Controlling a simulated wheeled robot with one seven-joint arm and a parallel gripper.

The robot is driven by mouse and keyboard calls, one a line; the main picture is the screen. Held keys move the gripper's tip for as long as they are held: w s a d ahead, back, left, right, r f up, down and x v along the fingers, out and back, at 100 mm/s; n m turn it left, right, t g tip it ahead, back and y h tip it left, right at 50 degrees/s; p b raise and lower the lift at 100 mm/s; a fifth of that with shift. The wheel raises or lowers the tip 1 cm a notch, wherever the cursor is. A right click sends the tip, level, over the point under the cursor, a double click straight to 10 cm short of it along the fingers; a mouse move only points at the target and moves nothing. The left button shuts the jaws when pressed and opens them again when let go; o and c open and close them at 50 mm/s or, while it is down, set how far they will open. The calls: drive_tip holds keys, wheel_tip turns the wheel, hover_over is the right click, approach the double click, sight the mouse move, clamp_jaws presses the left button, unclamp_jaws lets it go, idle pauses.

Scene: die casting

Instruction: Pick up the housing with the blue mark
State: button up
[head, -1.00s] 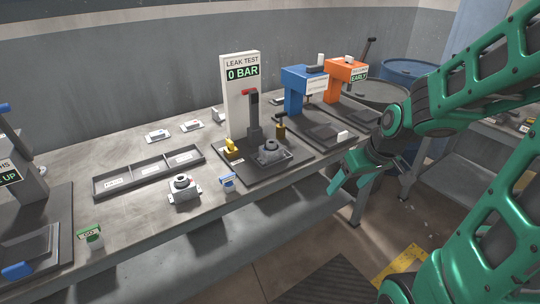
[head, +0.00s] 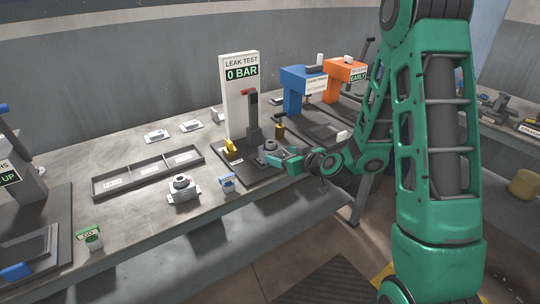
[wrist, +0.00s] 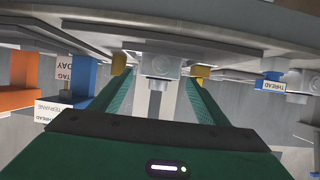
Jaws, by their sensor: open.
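One grey housing (head: 183,187) with a round dark-topped boss sits on the bench in front of the tray. Another grey housing (head: 268,147) sits in the leak test fixture, partly hidden by my gripper. I cannot make out a blue mark on either. My gripper (head: 268,159) is at the front of the fixture, beside that second housing. In the wrist view, which looks upside down, my open green fingers (wrist: 158,88) point towards a grey block with a round face (wrist: 158,65), which seems to be the fixture housing. Nothing visible is held.
A blue-topped thread gauge (head: 227,183) stands left of my gripper. Blue (head: 297,90) and orange (head: 343,72) stations stand to the right. A divided tray (head: 148,170) lies left.

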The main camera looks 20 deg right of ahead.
sight(270, 150)
drive_tip(key=shift+x, duration=4.35)
drive_tip(key=shift+r, duration=0.1)
drive_tip(key=c, duration=1)
drive_tip(key=shift+r, duration=0.15)
